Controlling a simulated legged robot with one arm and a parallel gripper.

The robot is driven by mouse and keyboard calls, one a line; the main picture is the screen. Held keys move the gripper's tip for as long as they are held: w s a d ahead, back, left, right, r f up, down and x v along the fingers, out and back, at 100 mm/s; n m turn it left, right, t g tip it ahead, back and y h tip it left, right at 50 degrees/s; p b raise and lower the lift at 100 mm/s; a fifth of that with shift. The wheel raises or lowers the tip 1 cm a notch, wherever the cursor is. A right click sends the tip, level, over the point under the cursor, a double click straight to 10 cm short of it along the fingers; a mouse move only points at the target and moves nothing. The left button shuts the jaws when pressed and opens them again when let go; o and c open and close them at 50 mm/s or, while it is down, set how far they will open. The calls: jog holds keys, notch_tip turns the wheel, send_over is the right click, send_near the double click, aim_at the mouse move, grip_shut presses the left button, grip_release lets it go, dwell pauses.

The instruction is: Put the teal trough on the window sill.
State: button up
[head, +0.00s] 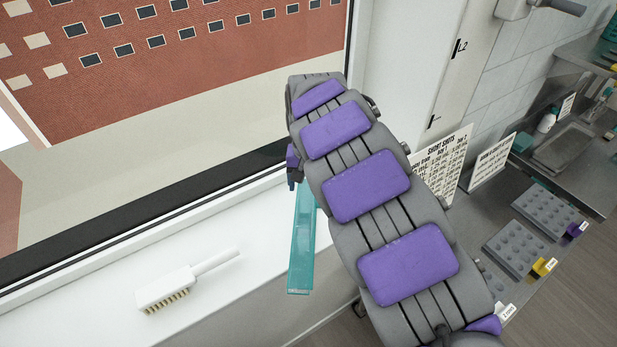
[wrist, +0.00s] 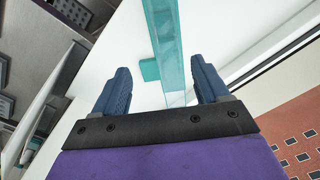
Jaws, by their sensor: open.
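The teal trough (head: 302,245) is a long, narrow, translucent channel in the head view. Its near end reaches the front edge of the white window sill (head: 90,305) and seems to stick out past it; its far part is hidden behind my arm. In the wrist view the trough (wrist: 165,40) runs over a white surface, with a small teal tab at its left side. My gripper (wrist: 160,66) is open, its two dark blue fingers on either side of the trough in the picture. The right finger looks close to it; I cannot tell whether they touch. My arm mostly hides the gripper in the head view.
A white brush (head: 175,288) lies on the sill to the left of the trough, with clear sill around it. The window pane stands behind. Printed cards (head: 440,165), grey moulds (head: 515,248) and a metal shelf (head: 565,148) are at the right.

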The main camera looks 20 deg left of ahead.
send_over(304, 219)
jog(key=f, duration=0.8)
jog(key=shift+s+a+f, duration=0.1)
jog(key=shift+a, duration=0.25)
jog(key=f, duration=0.3)
jog(key=d+f+b, duration=0.1)
jog(key=f, duration=0.3)
jog(key=shift+d+f, duration=0.1)
jog(key=shift+d, duration=0.1)
jog(key=shift+a+f, duration=0.15)
jog(key=shift+f, duration=0.1)
jog(key=shift+a+f, duration=0.2)
jog(key=shift+a, duration=0.15)
jog(key=shift+d, duration=0.2)
jog(key=shift+c, duration=0.3)
jog(key=shift+d+r, duration=0.1)
jog(key=shift+d, duration=0.1)
jog(key=c, duration=0.3)
jog(key=shift+a, duration=0.15)
jog(key=c, duration=0.4)
jog(key=shift+a, duration=0.1)
